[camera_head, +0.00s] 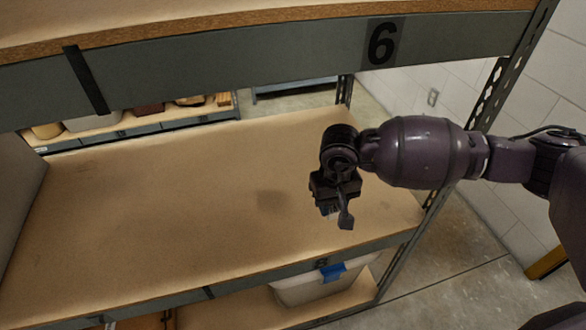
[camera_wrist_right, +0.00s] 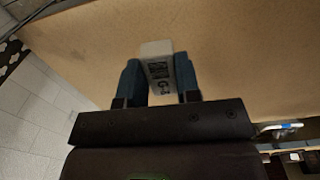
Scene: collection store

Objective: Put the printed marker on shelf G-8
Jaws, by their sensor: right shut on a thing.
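The printed marker (camera_wrist_right: 158,66) is a small whitish block with dark print on its face, in the right wrist view. My right gripper (camera_wrist_right: 158,82) is shut on it, with a blue finger on each side. In the head view, my right gripper (camera_head: 334,208) hangs over the right part of a tan shelf board (camera_head: 150,205), which also shows in the wrist view (camera_wrist_right: 255,55). The shelf's grey front edge carries an "8" (camera_head: 321,263). A gap between marker and board cannot be judged. My left gripper is out of view.
An upper shelf beam labelled 6 (camera_head: 382,42) crosses above the board. A perforated upright (camera_head: 490,95) stands at the right. A translucent bin (camera_head: 310,288) with blue tape sits on the shelf below. The board is bare to the left.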

